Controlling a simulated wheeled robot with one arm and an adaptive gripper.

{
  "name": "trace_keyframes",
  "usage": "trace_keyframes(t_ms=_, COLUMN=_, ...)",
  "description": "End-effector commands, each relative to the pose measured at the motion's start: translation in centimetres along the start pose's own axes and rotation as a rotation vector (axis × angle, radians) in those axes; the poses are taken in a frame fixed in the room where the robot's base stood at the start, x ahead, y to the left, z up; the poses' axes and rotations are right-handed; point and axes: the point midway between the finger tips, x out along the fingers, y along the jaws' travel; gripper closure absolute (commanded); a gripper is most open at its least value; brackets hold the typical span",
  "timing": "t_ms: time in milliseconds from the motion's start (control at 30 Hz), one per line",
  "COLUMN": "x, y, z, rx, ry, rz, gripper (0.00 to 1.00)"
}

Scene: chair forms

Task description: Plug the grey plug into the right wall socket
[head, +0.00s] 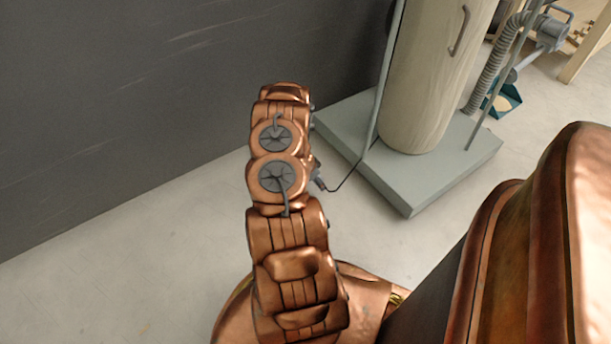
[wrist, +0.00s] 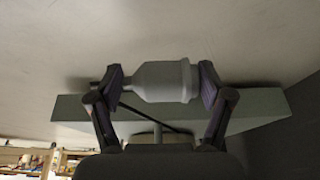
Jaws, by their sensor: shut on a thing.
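In the wrist view the grey plug (wrist: 165,80) lies crosswise between the two fingers of my gripper (wrist: 162,83). The fingers are shut on it, one pad at each end. Its narrower end points left in that view. A dark cable (wrist: 150,120) runs from near the left finger down towards the right. In the head view my copper arm hides most of the gripper, and I cannot clearly make out the plug. A thin black cable (head: 346,178) shows to the right of the arm. No wall socket is visible in either view.
A dark grey wall (head: 130,90) stands on the left. A grey slab base (head: 412,190) carries a pale cylinder (head: 427,75) and thin poles, right of my arm. Pale floor (head: 130,270) is clear at front left.

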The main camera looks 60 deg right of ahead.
Motion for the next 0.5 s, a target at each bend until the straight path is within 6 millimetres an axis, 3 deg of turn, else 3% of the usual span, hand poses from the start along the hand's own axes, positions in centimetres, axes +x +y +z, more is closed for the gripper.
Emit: trace_keyframes(t_ms=500, x=2.4, y=0.7, z=0.0, rx=0.009, ry=0.016, rz=0.004, gripper=0.67)
